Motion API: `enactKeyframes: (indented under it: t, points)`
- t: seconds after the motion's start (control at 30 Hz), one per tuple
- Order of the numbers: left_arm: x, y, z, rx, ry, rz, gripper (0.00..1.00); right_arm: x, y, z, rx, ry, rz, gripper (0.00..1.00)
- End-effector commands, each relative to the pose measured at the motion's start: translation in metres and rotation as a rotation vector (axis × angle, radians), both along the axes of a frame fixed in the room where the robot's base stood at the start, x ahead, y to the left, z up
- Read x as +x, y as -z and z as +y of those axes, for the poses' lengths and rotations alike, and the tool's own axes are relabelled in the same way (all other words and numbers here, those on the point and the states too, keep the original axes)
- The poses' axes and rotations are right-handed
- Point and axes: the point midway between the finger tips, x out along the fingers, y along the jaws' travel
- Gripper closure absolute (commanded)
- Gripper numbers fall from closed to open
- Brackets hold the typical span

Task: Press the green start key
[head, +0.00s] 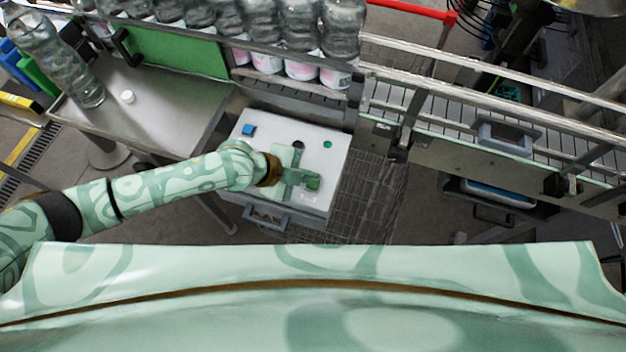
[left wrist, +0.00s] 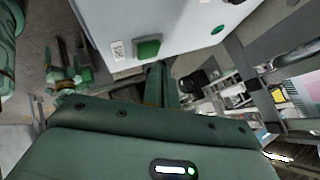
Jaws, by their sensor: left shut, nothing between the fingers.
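The green start key (left wrist: 148,47) is a square green button near the edge of the white control panel (head: 316,146). In the head view the key (head: 313,184) is partly covered by my left gripper (head: 308,178). My left gripper is shut and empty, and its tip is at the key. In the left wrist view the fingers (left wrist: 157,72) end just below the key in the picture, with most of its face uncovered. I cannot tell whether they touch it. A pale green part at the left of that view may be my right gripper (left wrist: 70,76); its jaws are unclear.
The panel also carries a blue key (head: 249,129), a black knob (head: 298,145) and a round green lamp (head: 328,145). A grey side table (head: 165,110) stands left. A conveyor (head: 450,105) runs at the right. Bottles (head: 300,35) stand behind the panel.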

Motion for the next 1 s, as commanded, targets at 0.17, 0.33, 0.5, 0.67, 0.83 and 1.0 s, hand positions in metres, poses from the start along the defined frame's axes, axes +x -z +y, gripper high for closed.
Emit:
enactKeyframes:
  t: [0.17,0.33,0.5,0.67,0.83,1.0]
  points:
    - [0.0,0.0,0.0,0.0,0.0,0.0,1.0,0.0,0.0,0.0,0.0,0.0,0.0,0.17]
    - [0.0,0.006,0.0,0.001,0.001,0.0,1.0,0.0,0.006,0.0,0.0,0.0,0.0,0.17]
    - [0.0,0.009,0.0,0.001,-0.001,0.0,1.0,0.0,0.009,0.0,0.0,0.0,0.0,0.17]
    - [0.0,0.008,0.0,0.0,0.0,0.0,1.0,0.0,0.008,0.0,0.0,0.0,0.0,0.17]
    - [0.0,0.009,0.0,0.0,0.0,0.0,1.0,0.0,0.008,0.0,0.0,0.0,0.0,0.17]
    - [0.0,0.011,0.0,0.0,0.0,0.0,1.0,0.0,0.01,0.0,0.0,0.0,0.001,0.17]
